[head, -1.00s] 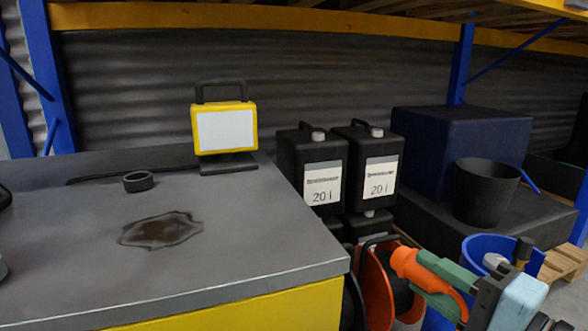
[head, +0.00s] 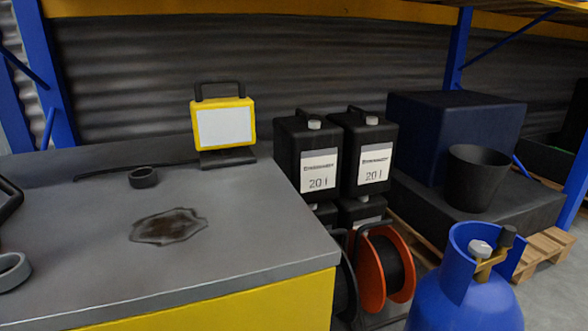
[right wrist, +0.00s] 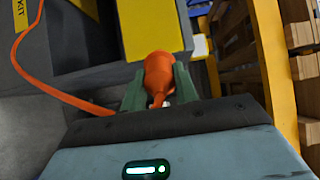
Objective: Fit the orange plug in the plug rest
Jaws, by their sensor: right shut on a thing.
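The orange plug (right wrist: 158,72) is between the two green fingers of my right gripper (right wrist: 159,82) in the right wrist view, and the gripper is shut on it. An orange cable (right wrist: 22,62) runs along the left of that view and in towards the gripper. The plug and right gripper are out of the head view. A short black ring (head: 143,177) stands on the grey bench (head: 240,235), and a larger grey ring (head: 12,271) is at its left edge. I cannot tell whether either is the plug rest. My left gripper is not in view.
A yellow work lamp (head: 224,124) stands at the bench's back edge. Right of the bench are black canisters (head: 318,160), an orange cable reel (head: 402,266), a blue gas cylinder (head: 465,301) and a black bucket (head: 475,180). The middle of the bench has only a dark stain.

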